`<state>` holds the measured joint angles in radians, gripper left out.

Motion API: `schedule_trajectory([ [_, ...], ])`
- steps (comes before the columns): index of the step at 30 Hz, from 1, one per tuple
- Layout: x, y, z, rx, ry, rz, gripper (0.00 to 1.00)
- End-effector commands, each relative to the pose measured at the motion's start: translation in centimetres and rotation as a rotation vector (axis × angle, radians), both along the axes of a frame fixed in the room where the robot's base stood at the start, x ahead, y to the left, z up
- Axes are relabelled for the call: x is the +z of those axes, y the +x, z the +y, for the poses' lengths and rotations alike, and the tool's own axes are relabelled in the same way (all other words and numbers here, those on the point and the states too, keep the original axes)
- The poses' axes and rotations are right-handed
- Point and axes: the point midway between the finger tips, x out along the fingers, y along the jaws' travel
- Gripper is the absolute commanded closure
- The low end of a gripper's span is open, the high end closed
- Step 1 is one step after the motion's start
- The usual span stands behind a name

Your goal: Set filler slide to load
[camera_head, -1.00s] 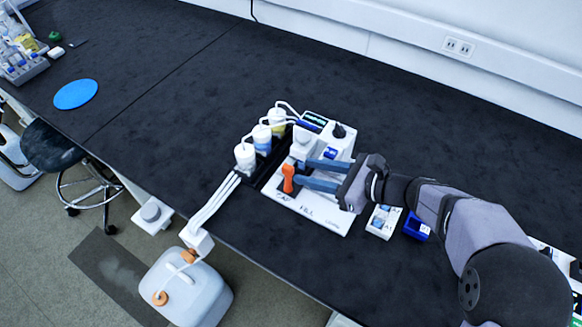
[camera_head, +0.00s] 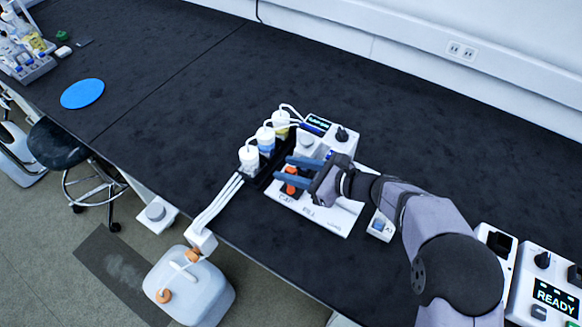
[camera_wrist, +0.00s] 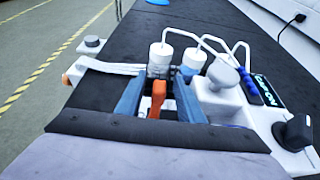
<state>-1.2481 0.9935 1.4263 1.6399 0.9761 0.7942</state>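The filler (camera_head: 335,222) is a white unit with "CAP" and "FILL" lettered on its front plate. Its orange slide handle (camera_head: 291,184) stands up near the left end, by the "CAP" label, partly hidden by my gripper. The handle also shows in the wrist view (camera_wrist: 157,98), upright between the two blue fingers. My gripper (camera_head: 284,171) reaches in from the right with its fingers on either side of the handle. In the wrist view a gap shows between the handle and each finger, so the gripper is open. I see no "load" label.
Capped white bottles (camera_head: 249,158) with tubes stand in a black rack just left of the filler. A black knob (camera_head: 342,134) and a small display (camera_head: 319,124) are behind. A carboy (camera_head: 190,290) sits below the bench edge. The dark bench behind is clear.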

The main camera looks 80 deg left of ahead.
Motion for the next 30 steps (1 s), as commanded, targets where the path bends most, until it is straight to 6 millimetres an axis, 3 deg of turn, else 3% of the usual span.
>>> schedule_trajectory([
  [4,0.0,0.0,0.0,0.000,0.000,0.000,0.66],
  [9,0.0,0.0,0.0,0.000,0.000,0.000,1.00],
  [20,0.0,0.8,-0.7,0.000,0.000,0.000,1.00],
  [30,-0.1,5.2,-5.0,-0.005,-0.001,0.001,1.00],
])
